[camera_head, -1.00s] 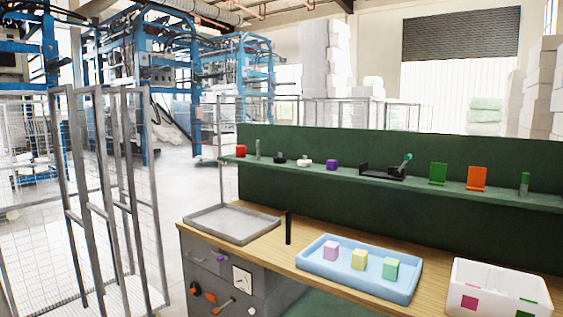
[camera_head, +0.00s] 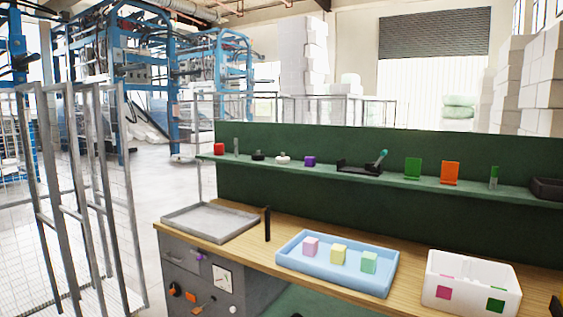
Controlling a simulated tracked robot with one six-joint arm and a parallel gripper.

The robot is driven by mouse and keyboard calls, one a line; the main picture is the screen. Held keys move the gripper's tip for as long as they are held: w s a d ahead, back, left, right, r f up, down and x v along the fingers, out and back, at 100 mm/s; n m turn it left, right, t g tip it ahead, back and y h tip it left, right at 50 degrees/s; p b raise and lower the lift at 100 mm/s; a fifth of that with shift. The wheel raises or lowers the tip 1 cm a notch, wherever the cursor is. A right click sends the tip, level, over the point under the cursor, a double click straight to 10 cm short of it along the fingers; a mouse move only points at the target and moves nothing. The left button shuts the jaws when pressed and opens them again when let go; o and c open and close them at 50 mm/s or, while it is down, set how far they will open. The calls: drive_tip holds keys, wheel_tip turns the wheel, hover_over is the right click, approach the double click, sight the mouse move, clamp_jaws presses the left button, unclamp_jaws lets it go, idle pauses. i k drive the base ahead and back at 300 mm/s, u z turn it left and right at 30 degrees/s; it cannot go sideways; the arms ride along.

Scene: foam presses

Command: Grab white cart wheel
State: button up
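A small white object (camera_head: 283,158), which looks like the white cart wheel, sits on the green shelf (camera_head: 330,172) between a small black object (camera_head: 258,155) and a purple cube (camera_head: 310,161). It is too small to make out its shape clearly. My gripper does not show in this view.
Below the shelf, the wooden bench (camera_head: 245,245) holds a grey tray (camera_head: 168,222), a blue tray (camera_head: 290,258) with three pastel cubes, and a white bin (camera_head: 470,270). A black upright post (camera_head: 267,224) stands between the trays. Wire mesh cages (camera_head: 130,240) stand at left.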

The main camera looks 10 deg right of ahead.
sight(283, 160)
drive_tip(key=u, duration=0.05)
drive_tip(key=i, duration=1.25)
drive_tip(key=u, duration=0.4)
drive_tip(key=i, duration=1.85)
drive_tip(key=u, duration=0.3)
